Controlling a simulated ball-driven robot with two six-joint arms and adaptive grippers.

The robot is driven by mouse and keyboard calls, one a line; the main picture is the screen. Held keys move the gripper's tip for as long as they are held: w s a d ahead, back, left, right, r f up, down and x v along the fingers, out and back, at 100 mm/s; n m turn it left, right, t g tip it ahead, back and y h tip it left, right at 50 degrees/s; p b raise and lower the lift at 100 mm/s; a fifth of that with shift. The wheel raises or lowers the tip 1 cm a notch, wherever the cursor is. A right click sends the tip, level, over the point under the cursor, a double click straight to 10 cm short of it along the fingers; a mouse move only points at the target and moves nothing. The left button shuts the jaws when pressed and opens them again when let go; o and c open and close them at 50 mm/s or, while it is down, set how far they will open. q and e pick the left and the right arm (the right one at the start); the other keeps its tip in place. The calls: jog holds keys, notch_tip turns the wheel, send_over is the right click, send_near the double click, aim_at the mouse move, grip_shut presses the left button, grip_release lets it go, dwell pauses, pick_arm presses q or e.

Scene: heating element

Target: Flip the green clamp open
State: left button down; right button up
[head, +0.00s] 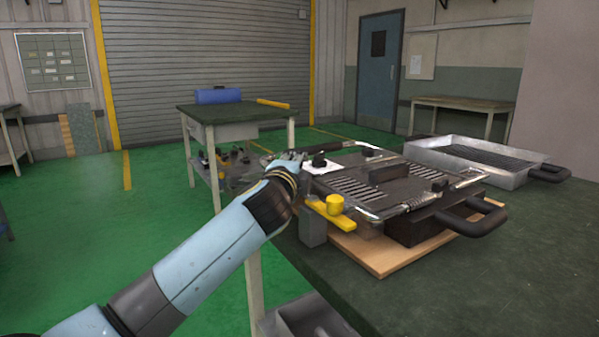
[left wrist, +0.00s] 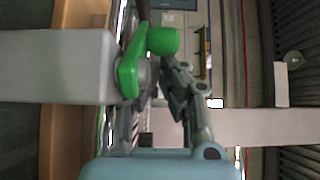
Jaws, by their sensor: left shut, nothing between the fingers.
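The green clamp (left wrist: 129,72) shows in the left wrist view as a bright green lever with a round green knob (left wrist: 163,41), mounted on the end of a pale block (left wrist: 60,66). I cannot make out the green clamp in the head view, where my left arm covers part of the fixture's near side. My left gripper (head: 296,158) is at the fixture's left edge. In the left wrist view its shut, empty fingers (left wrist: 172,88) are close beside the green lever and below the knob; I cannot tell whether they touch it. My right gripper is not in view.
A yellow clamp (head: 334,207) sits on the fixture's near corner. The dark heating element fixture (head: 405,190) with black handles rests on a wooden board (head: 385,262). A metal tray (head: 468,155) stands behind right. The dark green tabletop (head: 530,250) is clear at right.

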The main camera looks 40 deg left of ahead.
pick_arm(q)
jog(key=shift+r, duration=0.1)
notch_tip(320, 180, up, 10)
dwell(0.6)
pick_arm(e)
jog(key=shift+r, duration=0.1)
pick_arm(q)
jog(key=s+d+n+g+h+p, duration=0.1)
jog(key=s+d+n+g+p, duration=0.2)
jog(key=d+n+g+p, duration=0.5)
jog(key=n+g+p, duration=0.4)
jog(key=n+p, duration=0.2)
jog(key=p, duration=0.2)
jog(key=shift+s+d+n+p, duration=0.15)
jog(key=shift+d+n+p, duration=0.15)
jog(key=shift+d+p, duration=0.1)
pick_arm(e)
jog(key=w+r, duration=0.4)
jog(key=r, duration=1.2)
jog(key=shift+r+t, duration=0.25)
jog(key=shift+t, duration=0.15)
